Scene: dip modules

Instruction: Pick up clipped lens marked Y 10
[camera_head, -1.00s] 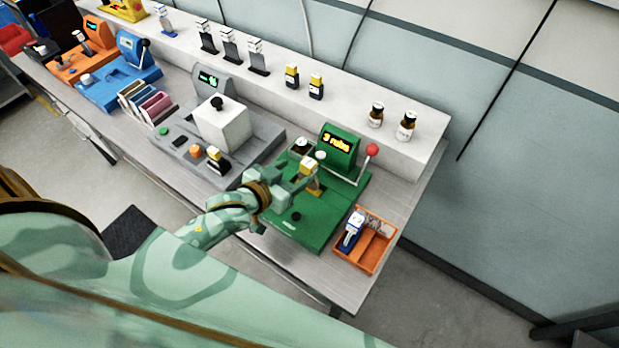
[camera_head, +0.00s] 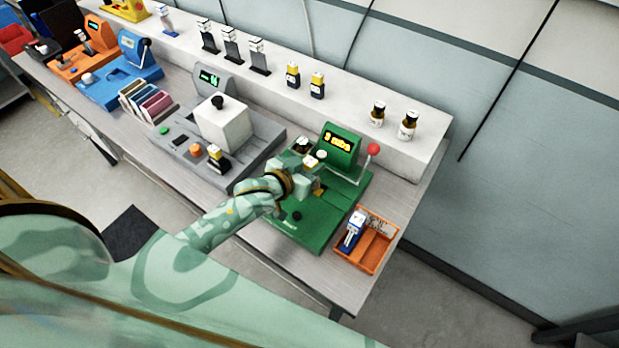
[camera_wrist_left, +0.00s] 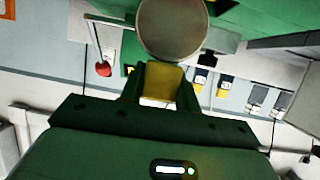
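A small piece with a yellow and white top (camera_head: 311,161), its marking too small to read, stands at the green machine (camera_head: 310,232). In the left wrist view a yellow block with a white lower edge (camera_wrist_left: 163,82) sits between my two fingers, with little or no gap at its sides. My left gripper (camera_head: 314,172) is at this piece, over the green machine, and partly covers it. I cannot tell whether the fingers press on it or only stand around it. My right gripper is in neither view.
The green machine has a lit display (camera_head: 338,142) and a red-knobbed lever (camera_head: 373,150) beside the gripper. An orange tray (camera_head: 381,254) holds a blue-and-white piece (camera_head: 354,230). A grey machine (camera_head: 222,122) stands left. Bottles (camera_head: 408,125) and clips stand on the white shelf.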

